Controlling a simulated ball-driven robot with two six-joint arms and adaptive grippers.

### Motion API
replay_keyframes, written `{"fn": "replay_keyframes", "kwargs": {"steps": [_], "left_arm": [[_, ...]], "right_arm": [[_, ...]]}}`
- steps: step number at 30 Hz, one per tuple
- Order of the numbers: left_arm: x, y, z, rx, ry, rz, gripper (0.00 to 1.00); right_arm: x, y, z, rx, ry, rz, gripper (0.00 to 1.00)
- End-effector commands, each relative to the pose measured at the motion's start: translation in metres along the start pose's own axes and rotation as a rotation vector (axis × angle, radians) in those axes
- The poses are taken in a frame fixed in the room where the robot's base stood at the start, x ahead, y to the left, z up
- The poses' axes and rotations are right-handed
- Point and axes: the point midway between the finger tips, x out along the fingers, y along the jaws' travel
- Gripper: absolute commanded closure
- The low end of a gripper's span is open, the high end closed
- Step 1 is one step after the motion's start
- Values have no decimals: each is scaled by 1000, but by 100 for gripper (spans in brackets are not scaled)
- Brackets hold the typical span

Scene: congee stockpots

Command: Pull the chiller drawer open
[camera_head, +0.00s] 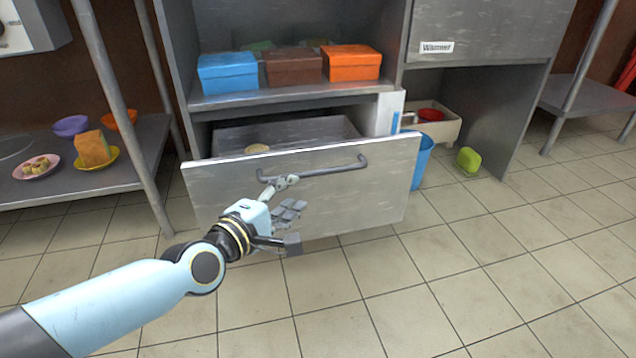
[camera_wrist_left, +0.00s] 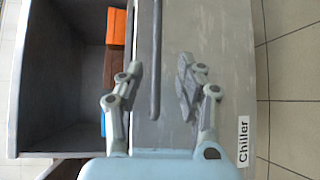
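The chiller drawer (camera_head: 350,205) stands partly open, its grey front pulled out from the cabinet and its inside showing. The wrist view shows its front (camera_wrist_left: 225,60) with a "Chiller" label (camera_wrist_left: 243,142) and the hollow inside to the left. A dark bar handle (camera_head: 325,171) runs along the upper front. My left gripper (camera_head: 290,209) is at the handle's left end, in front of the drawer. In the wrist view its fingers are spread apart, with the handle bar (camera_wrist_left: 155,60) showing between them; contact cannot be told. My right gripper is not in view.
Blue (camera_head: 228,73), brown (camera_head: 293,67) and orange (camera_head: 352,63) boxes stand on the shelf above the drawer. A round beige item (camera_head: 257,149) shows inside the drawer. A blue bin (camera_head: 422,160) stands right of it. A shelf post (camera_head: 125,120) rises at left. The front floor is clear.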

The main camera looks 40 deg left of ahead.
Motion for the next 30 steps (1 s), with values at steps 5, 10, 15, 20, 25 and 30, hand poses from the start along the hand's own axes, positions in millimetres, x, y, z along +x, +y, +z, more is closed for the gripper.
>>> {"fn": "replay_keyframes", "kwargs": {"steps": [5,10,15,20,25,30], "left_arm": [[35,3,0,-2,1,7,64],[68,3,0,-1,1,5,64],[91,2,0,-3,1,4,64],[99,3,1,-2,1,4,64],[100,4,1,-2,1,4,64],[99,4,1,-2,1,4,77]], "right_arm": [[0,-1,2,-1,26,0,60],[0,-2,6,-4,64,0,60],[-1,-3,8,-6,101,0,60],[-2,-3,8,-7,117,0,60],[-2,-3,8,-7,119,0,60],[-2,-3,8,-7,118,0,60]]}}
